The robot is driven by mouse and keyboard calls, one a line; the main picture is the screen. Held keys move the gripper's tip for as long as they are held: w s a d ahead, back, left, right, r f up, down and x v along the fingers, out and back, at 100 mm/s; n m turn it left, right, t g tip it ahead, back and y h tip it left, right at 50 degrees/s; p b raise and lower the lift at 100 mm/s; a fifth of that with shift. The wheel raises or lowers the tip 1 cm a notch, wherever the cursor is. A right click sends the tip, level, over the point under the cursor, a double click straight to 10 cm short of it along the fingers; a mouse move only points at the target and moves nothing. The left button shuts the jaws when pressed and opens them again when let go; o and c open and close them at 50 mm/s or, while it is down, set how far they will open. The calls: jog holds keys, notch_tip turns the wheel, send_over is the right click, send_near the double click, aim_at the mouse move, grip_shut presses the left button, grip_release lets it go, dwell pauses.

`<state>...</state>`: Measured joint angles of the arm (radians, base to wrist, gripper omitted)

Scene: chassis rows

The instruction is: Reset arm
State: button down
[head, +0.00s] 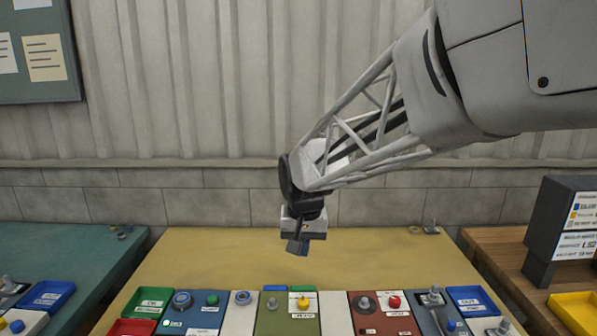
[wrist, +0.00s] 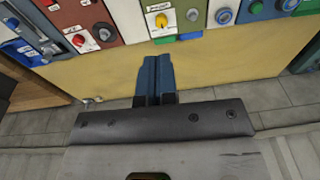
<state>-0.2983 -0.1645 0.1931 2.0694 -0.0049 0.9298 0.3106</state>
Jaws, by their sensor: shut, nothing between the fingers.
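My gripper (head: 298,247) hangs at the end of my arm, pointing down above the back part of the yellow table (head: 215,248). Its blue fingers (wrist: 154,72) are shut together with nothing between them. In the head view it is behind the row of panels and apart from them. In the wrist view the fingertips lie over bare yellow tabletop, short of the panels.
A dark labelled box (head: 561,230) stands right.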

jog(key=s+d, duration=0.8)
jog(key=s, duration=0.5)
jog(key=s+d+t, duration=0.1)
jog(key=s+d, duration=0.8)
jog(key=s, duration=0.4)
jog(key=shift+s+d+f+h, duration=0.3)
jog(key=shift+f, duration=0.05)
